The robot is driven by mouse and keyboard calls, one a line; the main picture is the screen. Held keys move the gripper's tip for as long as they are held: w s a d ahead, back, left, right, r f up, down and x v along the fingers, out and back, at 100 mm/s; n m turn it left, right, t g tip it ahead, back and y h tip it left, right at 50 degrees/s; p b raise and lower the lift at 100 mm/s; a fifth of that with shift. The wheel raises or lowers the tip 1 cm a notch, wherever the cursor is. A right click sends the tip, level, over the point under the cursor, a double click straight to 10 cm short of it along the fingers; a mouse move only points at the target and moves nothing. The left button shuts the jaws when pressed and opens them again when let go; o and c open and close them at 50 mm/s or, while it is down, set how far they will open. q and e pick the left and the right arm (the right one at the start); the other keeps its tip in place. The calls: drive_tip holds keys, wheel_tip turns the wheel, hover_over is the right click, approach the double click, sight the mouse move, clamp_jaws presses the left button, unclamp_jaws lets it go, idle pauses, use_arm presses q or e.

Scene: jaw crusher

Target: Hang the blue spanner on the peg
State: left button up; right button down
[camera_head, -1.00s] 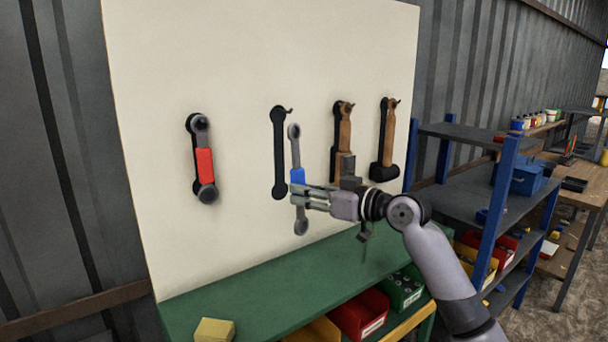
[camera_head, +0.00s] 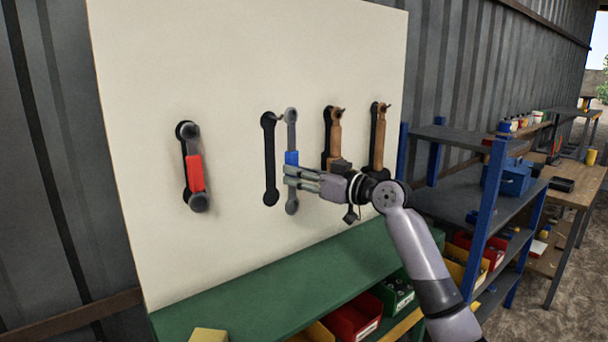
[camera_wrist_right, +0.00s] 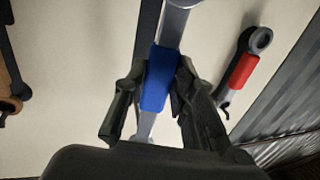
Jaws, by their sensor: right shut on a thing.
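The blue spanner (camera_head: 291,158) has grey ends and a blue middle grip. It hangs upright in my right gripper (camera_head: 290,178), which is shut on its blue part. In the wrist view the blue grip (camera_wrist_right: 159,80) lies between the two fingers (camera_wrist_right: 152,95). The peg (camera_head: 280,116) sticks out at the top of a black spanner outline (camera_head: 269,160) on the pale board. The spanner is just right of this outline, its upper ring close to the peg's tip. I cannot tell whether they touch. My left gripper is not in view.
A red spanner (camera_head: 195,172) hangs at the left of the board (camera_head: 230,60). Two wooden-handled tools (camera_head: 335,132) hang to the right, close behind my gripper. A green bench (camera_head: 260,290) with bins stands below. A blue-post shelf (camera_head: 486,220) is at the right.

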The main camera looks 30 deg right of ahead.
drive_tip(key=shift+w+a+f, duration=0.15)
drive_tip(key=shift+w+f, duration=0.1)
drive_tip(key=shift+w, duration=0.85)
drive_tip(key=shift+w+a+f, duration=0.2)
drive_tip(key=shift+w+f, duration=0.05)
drive_tip(key=shift+w, duration=0.8)
drive_tip(key=shift+w+a+f, duration=0.15)
drive_tip(key=shift+w+f, duration=0.1)
drive_tip(key=shift+w, duration=0.85)
drive_tip(key=c, duration=1.2)
unclamp_jaws()
drive_tip(key=shift+c, duration=0.2)
drive_tip(key=shift+f, duration=0.1)
